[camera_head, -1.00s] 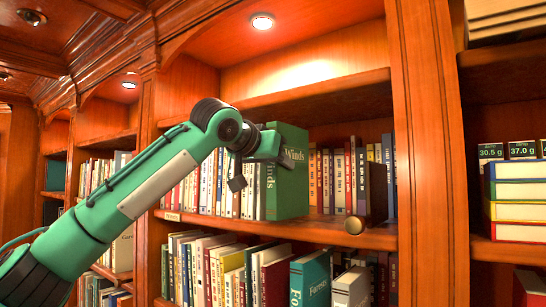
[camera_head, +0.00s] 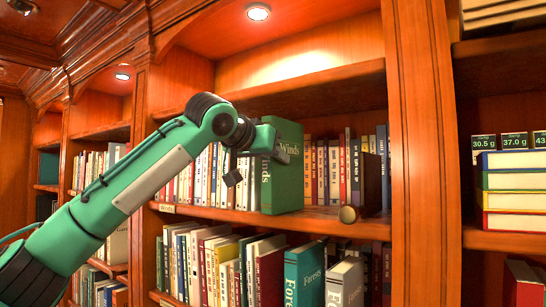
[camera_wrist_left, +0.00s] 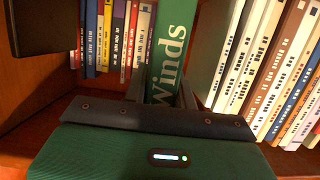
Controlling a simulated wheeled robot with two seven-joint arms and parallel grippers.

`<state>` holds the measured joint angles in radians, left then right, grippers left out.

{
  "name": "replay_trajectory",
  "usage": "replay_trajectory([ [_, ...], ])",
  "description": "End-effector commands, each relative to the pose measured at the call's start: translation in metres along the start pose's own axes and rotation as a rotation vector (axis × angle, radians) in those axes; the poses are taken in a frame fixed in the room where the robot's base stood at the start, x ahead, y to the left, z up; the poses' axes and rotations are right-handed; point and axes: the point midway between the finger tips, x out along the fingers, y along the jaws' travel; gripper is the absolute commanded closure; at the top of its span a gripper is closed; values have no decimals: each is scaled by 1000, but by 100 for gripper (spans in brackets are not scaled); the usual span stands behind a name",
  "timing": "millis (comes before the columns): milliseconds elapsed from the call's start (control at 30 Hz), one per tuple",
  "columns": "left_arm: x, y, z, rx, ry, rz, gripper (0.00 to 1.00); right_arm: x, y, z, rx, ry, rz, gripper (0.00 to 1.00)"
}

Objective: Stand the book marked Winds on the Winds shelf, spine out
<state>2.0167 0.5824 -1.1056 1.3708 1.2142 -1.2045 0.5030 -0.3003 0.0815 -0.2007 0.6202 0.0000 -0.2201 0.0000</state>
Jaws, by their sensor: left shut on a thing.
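The green book marked Winds (camera_head: 284,185) stands upright on the middle shelf (camera_head: 250,218) in the head view, its spine facing out. White-spined books are on its left and a gap is on its right. My left gripper (camera_head: 258,160) is at the book's spine and shut on it. In the left wrist view, the Winds book (camera_wrist_left: 172,50) rises between the two fingers of my left gripper (camera_wrist_left: 162,88). A small label plate (camera_head: 167,208) sits on the shelf edge, its text too small to read. My right gripper is not in view.
The lower shelf holds a teal Forests book (camera_head: 304,275). A wooden upright (camera_head: 425,150) divides off the right bay with stacked books (camera_head: 513,190).

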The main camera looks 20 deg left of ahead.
Motion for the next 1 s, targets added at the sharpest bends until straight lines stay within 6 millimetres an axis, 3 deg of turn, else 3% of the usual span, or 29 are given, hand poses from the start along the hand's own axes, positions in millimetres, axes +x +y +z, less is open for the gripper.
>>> replay_trajectory([
  [167, 0, 0, 3, 0, 3, 0, 100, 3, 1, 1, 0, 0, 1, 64],
  [200, 0, 0, 2, 0, 4, 0, 65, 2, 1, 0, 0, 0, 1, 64],
  [300, 0, 0, 2, 0, 3, 0, 47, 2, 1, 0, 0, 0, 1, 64],
  [667, -3, 0, 5, 0, -1, 0, 47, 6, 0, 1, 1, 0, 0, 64],
  [833, -28, -1, 8, 0, 2, -1, 47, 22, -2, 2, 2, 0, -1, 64],
  [1000, -68, 0, 8, -1, 4, 0, 47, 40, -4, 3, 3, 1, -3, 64],
])
